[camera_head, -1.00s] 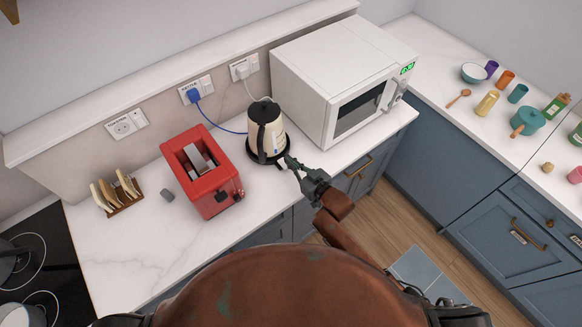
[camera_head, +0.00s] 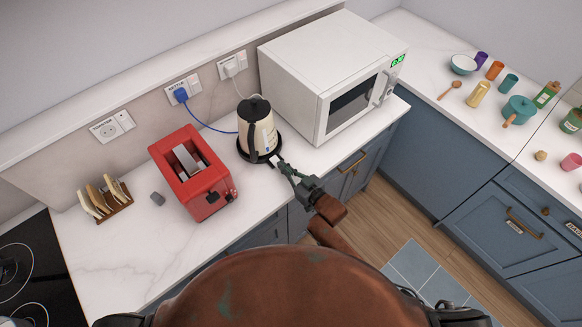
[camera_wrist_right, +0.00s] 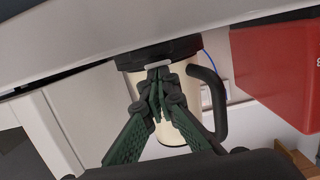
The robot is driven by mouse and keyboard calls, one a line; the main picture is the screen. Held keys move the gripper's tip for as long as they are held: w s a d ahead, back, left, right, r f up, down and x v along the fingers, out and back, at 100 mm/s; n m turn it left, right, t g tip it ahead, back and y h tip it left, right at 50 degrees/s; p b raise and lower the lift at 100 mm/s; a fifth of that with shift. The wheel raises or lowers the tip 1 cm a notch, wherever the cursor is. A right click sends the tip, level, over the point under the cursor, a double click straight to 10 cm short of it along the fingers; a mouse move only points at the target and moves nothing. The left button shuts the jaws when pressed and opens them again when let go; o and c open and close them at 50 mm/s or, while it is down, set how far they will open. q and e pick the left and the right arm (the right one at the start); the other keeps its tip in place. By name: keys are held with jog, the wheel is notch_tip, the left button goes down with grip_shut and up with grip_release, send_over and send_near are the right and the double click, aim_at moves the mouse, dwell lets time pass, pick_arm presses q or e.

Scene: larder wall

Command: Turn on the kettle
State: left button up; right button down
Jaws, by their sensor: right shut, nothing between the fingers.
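The cream kettle (camera_head: 257,134) with black handle and lid stands upright on its round black base (camera_head: 244,157), in front of the wall. A blue plug (camera_head: 181,95) sits in the socket labelled kettle, with a blue cord running toward the kettle. My right gripper (camera_head: 276,163) is shut and empty, its tips at the front edge of the base. The right wrist view shows the kettle (camera_wrist_right: 172,135) upside down. There my shut fingertips (camera_wrist_right: 158,76) are close to a small pale lever (camera_wrist_right: 159,65) at the base; I cannot tell whether they touch. My left gripper is out of view.
A red toaster (camera_head: 207,198) stands left of the kettle, and a white microwave (camera_head: 300,85) close on its right. A toast rack (camera_head: 107,205) is further left. The white counter (camera_head: 125,245) in front of the rack is clear.

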jog(key=shift+d+f, duration=0.1)
jog(key=shift+f, duration=0.1)
jog(key=shift+r, duration=0.1)
jog(key=shift+r+p, duration=0.45)
jog(key=shift+p, duration=0.2)
jog(key=r+p, duration=0.3)
jog(key=shift+s+d, duration=0.15)
jog(key=shift+s, duration=0.1)
pick_arm(q)
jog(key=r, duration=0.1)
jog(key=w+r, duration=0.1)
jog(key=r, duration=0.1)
jog(key=shift+b, duration=0.35)
pick_arm(e)
jog(key=f+v, duration=0.1)
jog(key=v, duration=0.9)
jog(key=shift+f, duration=0.45)
jog(key=shift+s+d, duration=0.1)
